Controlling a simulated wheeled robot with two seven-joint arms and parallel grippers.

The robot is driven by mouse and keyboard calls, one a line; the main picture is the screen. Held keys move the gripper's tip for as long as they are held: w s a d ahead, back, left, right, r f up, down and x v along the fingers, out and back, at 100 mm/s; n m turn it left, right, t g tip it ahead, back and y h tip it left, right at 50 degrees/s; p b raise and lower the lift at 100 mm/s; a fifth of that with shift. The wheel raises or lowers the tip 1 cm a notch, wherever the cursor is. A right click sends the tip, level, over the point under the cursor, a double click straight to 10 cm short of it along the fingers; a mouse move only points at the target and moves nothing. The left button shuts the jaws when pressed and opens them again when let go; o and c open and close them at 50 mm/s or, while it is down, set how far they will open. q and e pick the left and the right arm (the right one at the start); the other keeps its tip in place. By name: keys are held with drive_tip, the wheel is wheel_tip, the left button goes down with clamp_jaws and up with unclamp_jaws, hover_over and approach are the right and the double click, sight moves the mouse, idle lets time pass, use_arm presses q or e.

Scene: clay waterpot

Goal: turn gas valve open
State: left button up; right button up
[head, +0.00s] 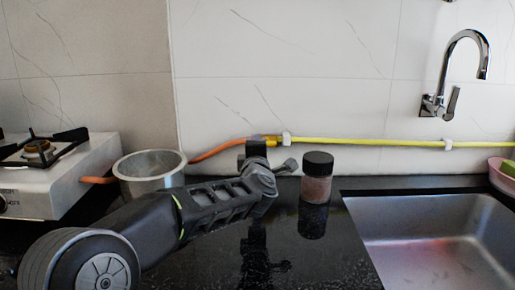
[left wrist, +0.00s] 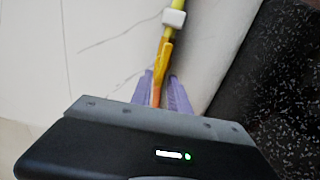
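The gas valve (head: 270,139) is a small yellow-orange fitting on the wall, between an orange hose (head: 215,149) and a yellow pipe (head: 370,142). In the left wrist view the valve (left wrist: 165,58) lies just beyond the fingertips. My left gripper (head: 257,148) is at the wall by the valve and partly hides the hose end. In the left wrist view its two purple fingers (left wrist: 162,84) stand apart, one on each side of the orange hose end, with a narrow gap visible. Contact is hard to judge. My right gripper is not in view.
A dark-lidded jar (head: 317,180) stands close to the right of the gripper. A sink (head: 430,240) and tap (head: 455,75) are at right. The black counter (head: 325,265) is clear in front.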

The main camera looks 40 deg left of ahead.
use_arm(q)
drive_tip(key=shift+o, duration=1)
drive_tip(key=shift+d, duration=0.1)
drive_tip(key=v, duration=0.7)
drive_tip(key=shift+s+d+p, duration=0.2)
drive_tip(key=shift+s+p, duration=0.05)
drive_tip(key=shift+p, duration=0.15)
